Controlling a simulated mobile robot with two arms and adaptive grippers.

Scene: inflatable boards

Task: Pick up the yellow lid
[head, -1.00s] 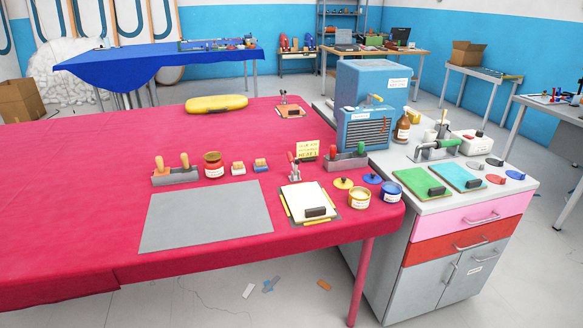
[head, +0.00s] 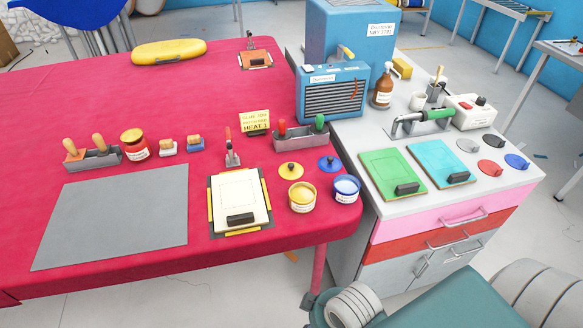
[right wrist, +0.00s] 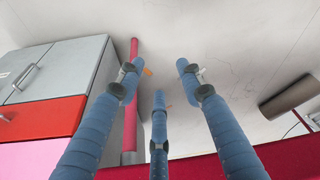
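The yellow lid (head: 290,170) lies flat on the red table, knob up, in the head view. It is just behind an open yellow jar (head: 302,199) and left of the blue lid (head: 330,164). An open blue jar (head: 346,191) stands beside the yellow jar. My right gripper (right wrist: 157,78) shows in the right wrist view with its blue fingers spread and nothing between them. It is near the table's edge, with floor behind the fingertips, and the lid is not in that view. My left gripper is not in view.
A clipboard (head: 240,205) lies left of the jars, and a rack with red and green handles (head: 300,138) stands behind the lids. A grey cabinet with a pink drawer (head: 440,222) adjoins the table on the right. A grey mat (head: 110,215) lies at the left.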

